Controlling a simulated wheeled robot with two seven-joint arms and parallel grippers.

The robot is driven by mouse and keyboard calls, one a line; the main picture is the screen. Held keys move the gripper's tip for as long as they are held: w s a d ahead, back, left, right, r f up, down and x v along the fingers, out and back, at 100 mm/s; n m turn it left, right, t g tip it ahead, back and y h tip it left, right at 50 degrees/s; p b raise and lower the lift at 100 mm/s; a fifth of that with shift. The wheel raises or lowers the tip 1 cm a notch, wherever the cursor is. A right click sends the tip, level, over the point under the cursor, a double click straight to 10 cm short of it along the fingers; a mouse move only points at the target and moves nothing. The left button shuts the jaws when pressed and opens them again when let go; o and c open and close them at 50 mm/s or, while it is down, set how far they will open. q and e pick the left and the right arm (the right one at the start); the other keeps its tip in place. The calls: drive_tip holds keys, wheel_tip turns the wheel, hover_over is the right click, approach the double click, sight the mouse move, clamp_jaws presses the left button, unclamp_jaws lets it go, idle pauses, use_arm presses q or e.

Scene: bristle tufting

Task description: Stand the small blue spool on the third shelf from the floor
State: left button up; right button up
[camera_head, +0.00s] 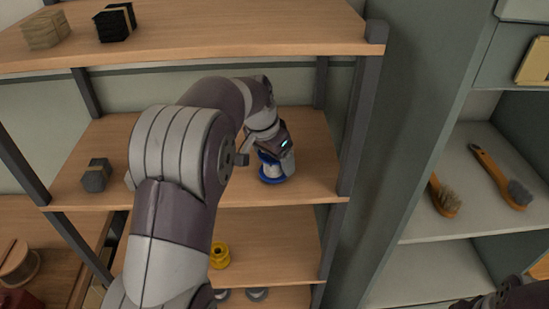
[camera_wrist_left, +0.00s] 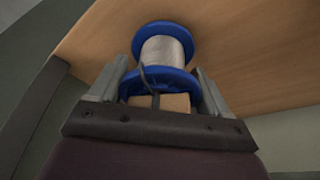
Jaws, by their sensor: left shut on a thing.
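The small blue spool (camera_head: 277,173) has blue flanges and a silver-grey wound middle. In the head view it is upright at the right end of the wooden shelf (camera_head: 318,150) below the top one. Its lower flange appears to be at the shelf surface; I cannot tell whether it bears its full weight there. My left gripper (camera_head: 272,148) is shut on the spool from above and hides its top. In the left wrist view the spool (camera_wrist_left: 165,50) sits between the two fingers (camera_wrist_left: 160,85), with wood beyond it. My right gripper's fingers do not show.
A grey bundle (camera_head: 96,175) stands at the left of the same shelf. A yellow spool (camera_head: 219,255) is on the shelf below. Bundles (camera_head: 115,23) lie on the top shelf. A dark post (camera_head: 360,120) rises close right of the spool. Brushes (camera_head: 500,175) lie in the right cabinet.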

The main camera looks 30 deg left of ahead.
sight(265, 158)
use_arm(q)
drive_tip(key=shift+f, duration=0.45)
drive_tip(key=shift+f, duration=0.1)
drive_tip(key=o, duration=1)
drive_tip(key=shift+o, duration=0.2)
drive_tip(key=shift+r, duration=0.25)
drive_tip(key=shift+s+r, duration=0.15)
drive_tip(key=shift+r, duration=0.15)
drive_tip(key=shift+b+v, duration=0.4)
drive_tip(key=shift+v, duration=0.45)
drive_tip(key=shift+s+a+f+b, duration=0.1)
drive_tip(key=shift+s+a+b, duration=0.05)
drive_tip(key=shift+s+b, duration=0.3)
drive_tip(key=shift+s+a+b, duration=0.2)
drive_tip(key=shift+s, duration=0.35)
drive_tip(key=s+a+b, duration=0.1)
drive_tip(key=s+a, duration=0.1)
drive_tip(key=s, duration=0.7)
drive_tip(key=shift+s+r, duration=0.3)
drive_tip(key=shift+s, duration=0.1)
